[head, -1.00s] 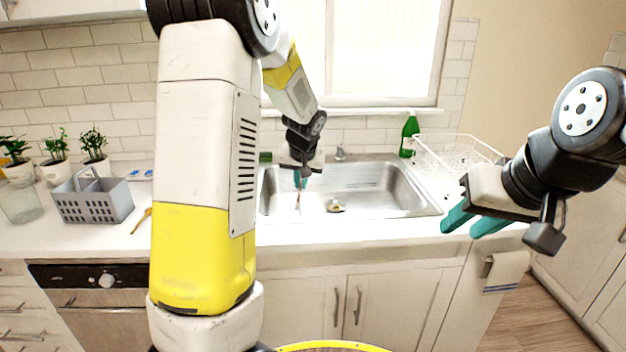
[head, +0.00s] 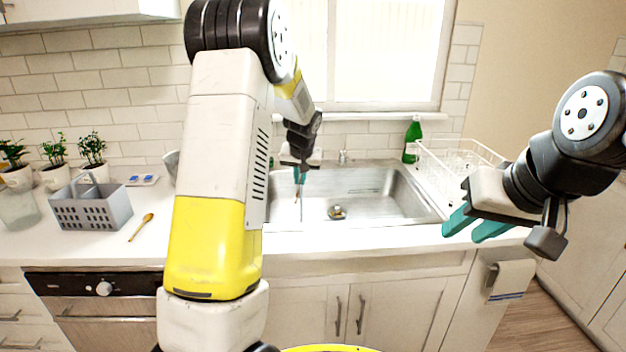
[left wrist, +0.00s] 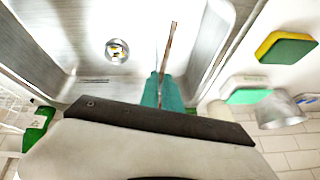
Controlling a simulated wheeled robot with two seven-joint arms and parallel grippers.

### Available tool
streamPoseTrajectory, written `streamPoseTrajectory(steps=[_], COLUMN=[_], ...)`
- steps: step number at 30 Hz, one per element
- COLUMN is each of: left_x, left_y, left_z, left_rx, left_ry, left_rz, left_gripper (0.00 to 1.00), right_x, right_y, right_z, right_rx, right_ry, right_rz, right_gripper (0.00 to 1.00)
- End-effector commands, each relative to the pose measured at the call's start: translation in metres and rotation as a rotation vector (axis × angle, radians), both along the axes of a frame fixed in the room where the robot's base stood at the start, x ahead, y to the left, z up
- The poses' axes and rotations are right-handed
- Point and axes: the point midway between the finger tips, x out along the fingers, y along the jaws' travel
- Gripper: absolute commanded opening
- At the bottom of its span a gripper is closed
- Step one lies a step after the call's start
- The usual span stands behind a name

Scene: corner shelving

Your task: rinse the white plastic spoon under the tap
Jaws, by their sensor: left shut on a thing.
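My left gripper (head: 299,177) is shut on a thin utensil and holds it over the left part of the sink basin (head: 375,205). The utensil (head: 297,194) hangs down from the teal fingers. In the left wrist view it is a narrow brownish strip (left wrist: 169,48) standing out from the fingers (left wrist: 163,91); its white colour and bowl cannot be made out. A thin pale line runs beside it, and I cannot tell if it is water. A small metal fitting (head: 343,157) stands behind the sink; I cannot tell if it is the tap. My right gripper (head: 475,226) is open and empty, right of the sink.
A yellow-brown spoon (head: 142,226) and a grey caddy (head: 92,207) lie left on the counter. A green bottle (head: 412,139) and a white dish rack (head: 440,165) stand at the right. Sponges (left wrist: 287,48) show near the sink in the left wrist view.

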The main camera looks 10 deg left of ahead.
Motion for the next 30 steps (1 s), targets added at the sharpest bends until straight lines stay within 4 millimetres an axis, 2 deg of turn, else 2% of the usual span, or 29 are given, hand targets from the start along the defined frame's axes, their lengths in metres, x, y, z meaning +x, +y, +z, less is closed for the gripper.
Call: streamPoseTrajectory(steps=[18, 30], left_x=[0.055, 0.066], left_y=[0.02, 0.024], left_z=[-0.012, -0.014], left_rx=[-0.001, 0.0], left_ry=[0.0, 0.0], left_rz=[0.002, 0.001], left_gripper=[0.0, 0.0], right_x=[0.0, 0.0], right_y=[0.0, 0.0], right_z=[0.0, 0.0], right_rx=[0.0, 0.0], right_ry=[0.0, 0.0], right_rz=[0.0, 0.0], right_gripper=[0.35, 0.35])
